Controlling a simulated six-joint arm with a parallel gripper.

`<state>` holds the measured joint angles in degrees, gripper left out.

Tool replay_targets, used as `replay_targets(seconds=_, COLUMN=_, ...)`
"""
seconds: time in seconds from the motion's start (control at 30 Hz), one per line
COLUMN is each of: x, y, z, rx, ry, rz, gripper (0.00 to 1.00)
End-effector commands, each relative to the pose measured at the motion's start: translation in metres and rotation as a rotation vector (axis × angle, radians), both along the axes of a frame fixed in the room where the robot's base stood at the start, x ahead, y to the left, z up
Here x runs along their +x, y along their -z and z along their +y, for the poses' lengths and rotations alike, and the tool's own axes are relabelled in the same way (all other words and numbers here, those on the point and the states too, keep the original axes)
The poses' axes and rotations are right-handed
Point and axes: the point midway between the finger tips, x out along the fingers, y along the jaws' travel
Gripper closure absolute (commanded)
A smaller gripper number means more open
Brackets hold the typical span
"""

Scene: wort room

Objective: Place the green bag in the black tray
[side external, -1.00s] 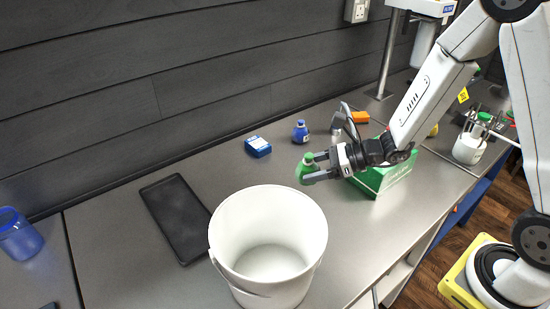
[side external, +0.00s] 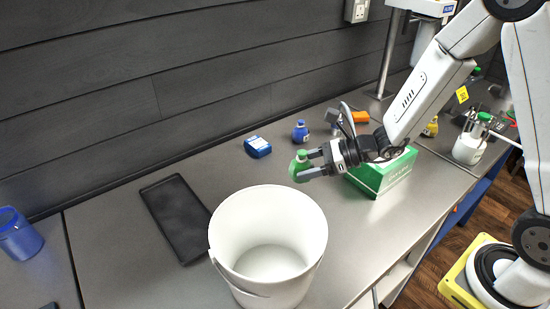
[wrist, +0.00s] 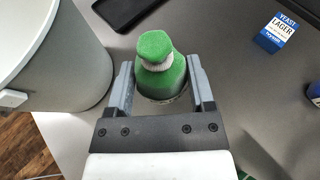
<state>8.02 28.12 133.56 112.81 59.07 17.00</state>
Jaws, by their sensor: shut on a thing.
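My gripper (side external: 307,165) is shut on the green bag (side external: 299,167), which looks like a small bottle with a green cap. It hangs above the bench, behind and to the right of the white bucket. In the wrist view the green bag (wrist: 162,75) sits between the two fingers, cap toward the camera. The black tray (side external: 176,218) lies flat and empty on the bench, left of the bucket and apart from the bag. Part of the tray (wrist: 125,12) shows at the top of the wrist view.
A tall white bucket (side external: 228,228) stands in front, between gripper and tray. A blue yeast box (side external: 258,147) and a blue bottle (side external: 300,132) stand behind. A green box (side external: 380,177) is under my wrist. A blue jug (side external: 18,237) is far left.

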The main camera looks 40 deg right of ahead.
Motion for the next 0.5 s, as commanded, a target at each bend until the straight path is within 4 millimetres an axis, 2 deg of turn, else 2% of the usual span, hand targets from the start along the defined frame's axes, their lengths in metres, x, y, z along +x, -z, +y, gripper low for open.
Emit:
replay_targets(seconds=0.17, x=0.019, y=-0.01, z=0.03, rx=0.001, ry=-0.071, rz=-0.002, gripper=0.9)
replay_targets(seconds=0.27, x=0.031, y=-0.018, z=0.054, rx=0.002, ry=-0.122, rz=0.0, gripper=0.9)
replay_targets(seconds=0.5, x=0.056, y=-0.046, z=0.127, rx=0.001, ry=-0.247, rz=0.002, gripper=0.9)
